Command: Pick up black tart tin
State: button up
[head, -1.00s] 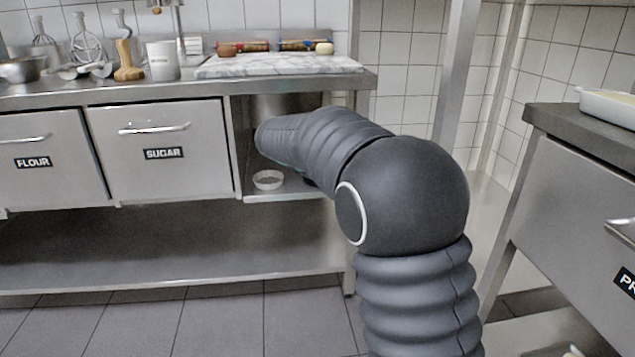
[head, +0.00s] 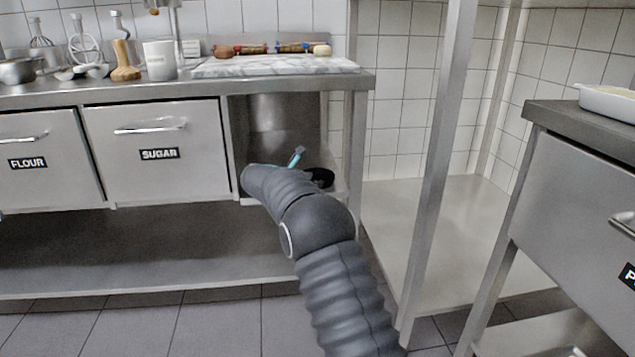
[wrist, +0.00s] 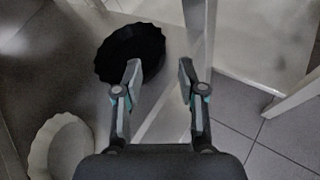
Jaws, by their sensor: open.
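The black tart tin (head: 321,177) lies in the open bay at the right end of the steel counter, partly hidden by my arm. In the wrist view the round, fluted black tart tin (wrist: 128,50) is on the shelf at the upper left. My gripper (wrist: 160,72) is open with nothing between its fingers. Its left finger overlaps the tin's lower right edge in the picture, and its right finger is clear of it. Whether the finger touches the tin, I cannot tell. In the head view one fingertip of my gripper (head: 298,154) shows beside the tin.
A pale fluted tin (wrist: 62,146) lies lower left of the black one in the wrist view. The bay's shelf (wrist: 102,113) ends near a steel counter leg (wrist: 196,30). The sugar drawer (head: 160,155) borders the bay on the left. A marble slab (head: 275,66) lies above.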

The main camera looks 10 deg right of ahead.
aim_at(331, 182)
jog(key=shift+f+x, duration=0.2)
jog(key=shift+x, duration=3.4)
grip_shut()
